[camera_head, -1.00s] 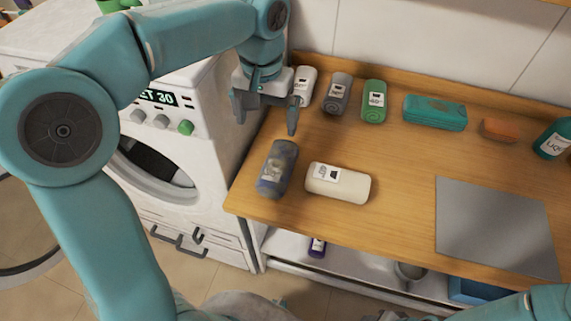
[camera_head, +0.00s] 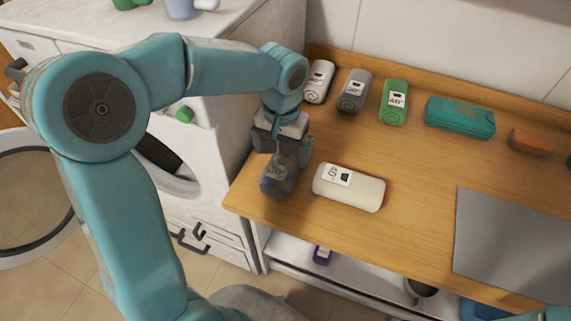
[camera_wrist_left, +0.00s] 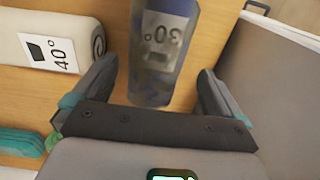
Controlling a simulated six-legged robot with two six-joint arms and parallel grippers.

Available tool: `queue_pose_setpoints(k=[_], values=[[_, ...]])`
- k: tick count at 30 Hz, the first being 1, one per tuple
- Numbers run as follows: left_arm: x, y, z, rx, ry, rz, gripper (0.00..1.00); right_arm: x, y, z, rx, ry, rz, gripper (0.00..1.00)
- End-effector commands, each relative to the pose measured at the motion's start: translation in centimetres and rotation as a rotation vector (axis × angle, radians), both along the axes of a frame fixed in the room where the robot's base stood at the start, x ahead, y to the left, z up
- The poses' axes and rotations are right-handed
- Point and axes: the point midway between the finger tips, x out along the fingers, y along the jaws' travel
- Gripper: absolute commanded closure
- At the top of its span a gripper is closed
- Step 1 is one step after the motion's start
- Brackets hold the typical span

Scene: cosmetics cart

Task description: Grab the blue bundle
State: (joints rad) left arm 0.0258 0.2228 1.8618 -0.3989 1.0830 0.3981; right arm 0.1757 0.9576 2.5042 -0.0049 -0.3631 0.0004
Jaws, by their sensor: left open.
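The blue bundle (camera_head: 278,180) is a rolled blue-grey cloth with a pale label. It lies near the left end of the wooden counter, partly hidden by my left gripper (camera_head: 283,150) in the head view. In the left wrist view the bundle (camera_wrist_left: 162,50) shows a 30° label and points in between the two fingers. My left gripper is open, one finger on each side of the bundle's near end, with gaps visible on both sides. My right gripper is out of view.
A cream roll (camera_head: 349,188) marked 40° lies right of the bundle. White (camera_head: 318,82), grey (camera_head: 354,91) and green (camera_head: 394,101) rolls lie behind. A teal case (camera_head: 460,117) and grey mat (camera_head: 510,235) are further right. The washing machine (camera_head: 225,165) stands left.

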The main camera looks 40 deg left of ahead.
Motion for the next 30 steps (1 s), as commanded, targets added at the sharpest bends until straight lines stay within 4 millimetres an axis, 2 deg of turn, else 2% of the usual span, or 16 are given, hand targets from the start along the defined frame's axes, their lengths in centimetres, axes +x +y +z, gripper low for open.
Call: queue_pose_setpoints(k=[4,12,20,21,23,24,26,30], values=[[0.2,-0.1,-1.1,0.000,0.003,0.000,0.00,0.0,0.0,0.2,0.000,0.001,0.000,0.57],[0.7,-0.3,-5.1,-0.001,0.003,0.001,0.00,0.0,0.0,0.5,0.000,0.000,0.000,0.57],[0.7,-0.3,-5.5,-0.001,-0.001,0.001,0.00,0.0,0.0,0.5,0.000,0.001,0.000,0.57],[0.7,-0.3,-5.5,-0.001,-0.001,0.001,0.06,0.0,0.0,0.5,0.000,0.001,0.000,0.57],[0.7,-0.3,-5.5,-0.001,-0.001,0.001,0.26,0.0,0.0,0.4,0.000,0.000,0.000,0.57],[0.7,-0.3,-5.5,-0.001,-0.001,0.001,0.39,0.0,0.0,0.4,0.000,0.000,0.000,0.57],[0.7,-0.3,-5.5,-0.001,-0.001,0.001,0.56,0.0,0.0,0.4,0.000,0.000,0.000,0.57],[0.8,-0.3,-5.5,-0.001,-0.001,0.001,0.56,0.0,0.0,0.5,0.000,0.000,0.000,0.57]])
